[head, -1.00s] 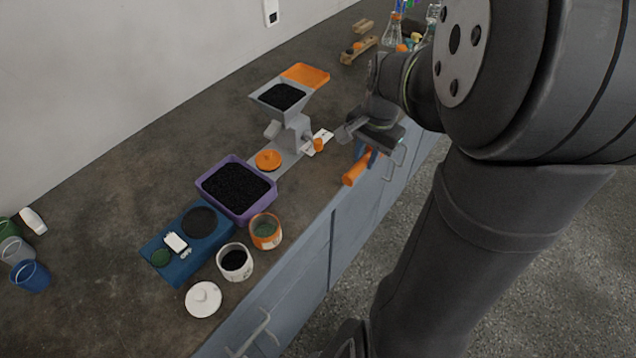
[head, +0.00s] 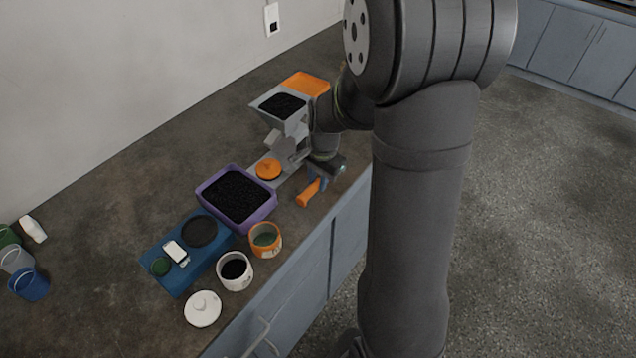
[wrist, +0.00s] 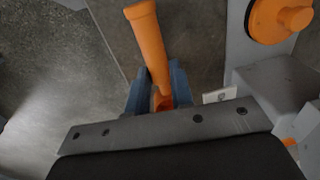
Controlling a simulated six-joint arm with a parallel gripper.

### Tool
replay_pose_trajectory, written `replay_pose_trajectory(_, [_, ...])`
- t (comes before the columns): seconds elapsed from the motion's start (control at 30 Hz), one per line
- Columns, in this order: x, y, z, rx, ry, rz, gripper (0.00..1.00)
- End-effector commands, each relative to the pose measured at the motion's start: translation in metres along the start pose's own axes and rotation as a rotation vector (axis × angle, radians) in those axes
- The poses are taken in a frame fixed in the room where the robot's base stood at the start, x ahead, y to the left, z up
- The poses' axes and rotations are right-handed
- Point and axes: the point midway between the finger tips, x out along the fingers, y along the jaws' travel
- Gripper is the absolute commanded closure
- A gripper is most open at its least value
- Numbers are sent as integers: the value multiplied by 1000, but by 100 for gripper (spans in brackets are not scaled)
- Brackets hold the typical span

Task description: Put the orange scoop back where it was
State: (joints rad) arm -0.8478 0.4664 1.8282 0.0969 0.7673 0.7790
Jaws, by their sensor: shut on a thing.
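The orange scoop (head: 309,193) is held in my gripper (head: 316,179), near the front edge of the counter and right of the purple tray. In the wrist view the scoop's orange handle (wrist: 149,45) points away from my gripper (wrist: 158,97), whose blue fingers are shut on it. Its far end is hidden by the gripper body. I cannot tell whether the scoop touches the counter.
The purple tray (head: 262,210) of black grains, an orange-rimmed jar (head: 265,239) and a white jar (head: 235,271) stand to the left.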

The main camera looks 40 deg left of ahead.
Motion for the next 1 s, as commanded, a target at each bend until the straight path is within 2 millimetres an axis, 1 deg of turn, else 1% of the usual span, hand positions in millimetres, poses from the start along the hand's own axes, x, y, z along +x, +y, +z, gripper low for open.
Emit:
replay_pose_trajectory(0.03, [9,2,0,1,-3,3,97])
replay_pose_trajectory(0.1, [16,2,0,1,-3,3,97])
replay_pose_trajectory(0.47, [20,3,0,1,-1,1,97])
replay_pose_trajectory(0.5, [20,2,0,0,-1,0,73])
replay_pose_trajectory(0.57, [20,2,0,0,-1,0,62])
replay_pose_trajectory(0.6, [20,2,0,0,-1,0,57])
replay_pose_trajectory(0.87, [19,2,0,0,0,0,57])
replay_pose_trajectory(1.0, [10,2,0,0,1,-1,57])
